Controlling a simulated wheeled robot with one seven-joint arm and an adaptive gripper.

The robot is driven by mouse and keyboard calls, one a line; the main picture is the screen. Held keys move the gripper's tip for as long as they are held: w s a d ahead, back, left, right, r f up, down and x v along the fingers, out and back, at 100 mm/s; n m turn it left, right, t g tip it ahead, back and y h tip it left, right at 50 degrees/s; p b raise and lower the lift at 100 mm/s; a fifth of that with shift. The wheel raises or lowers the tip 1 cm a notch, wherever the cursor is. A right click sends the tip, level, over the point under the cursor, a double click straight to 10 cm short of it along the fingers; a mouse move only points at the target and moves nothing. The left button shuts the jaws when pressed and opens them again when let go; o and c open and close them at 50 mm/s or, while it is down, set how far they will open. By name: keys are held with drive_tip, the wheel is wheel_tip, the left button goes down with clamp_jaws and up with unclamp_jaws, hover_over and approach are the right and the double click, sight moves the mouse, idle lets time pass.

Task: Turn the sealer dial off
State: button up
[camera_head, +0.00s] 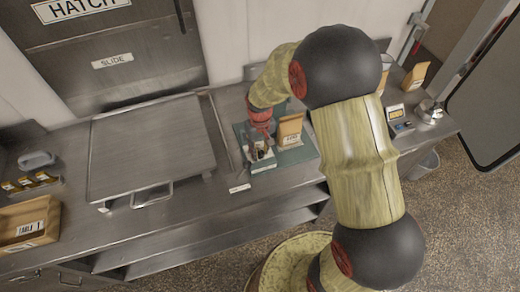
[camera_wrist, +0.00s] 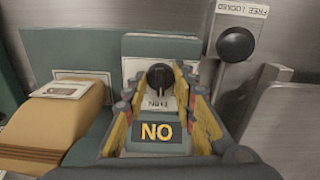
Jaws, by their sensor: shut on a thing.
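The sealer (camera_head: 262,165) is a teal unit with a pale front on the steel counter. In the wrist view its black dial (camera_wrist: 160,76) sits on a pale plate between my fingertips. A dark display (camera_wrist: 157,132) on the sealer shows orange letters that read "NO" in this picture, which is "ON" turned upside down. My gripper (camera_wrist: 158,84) is shut on the dial, with a yellow-edged finger on each side. In the head view my gripper (camera_head: 260,138) reaches down onto the sealer and hides the dial. The dial's exact pointer angle is hard to read.
A brown paper bag (camera_head: 290,130) stands beside the sealer, close to my gripper. A black knob (camera_wrist: 235,44) under a "FREE LOCKED" label is near my fingers in the wrist view. A steel lid (camera_head: 150,145) and a cardboard box (camera_head: 28,222) lie left; a small device (camera_head: 398,122) stands right.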

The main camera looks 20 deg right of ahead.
sight(260, 151)
drive_tip(key=n, duration=0.5)
drive_tip(key=shift+n, duration=0.3)
drive_tip(key=n, duration=0.5)
drive_tip(key=shift+p, duration=0.4)
drive_tip(key=o, duration=1.2)
wheel_tip(260, 151, up, 12)
idle(0.5)
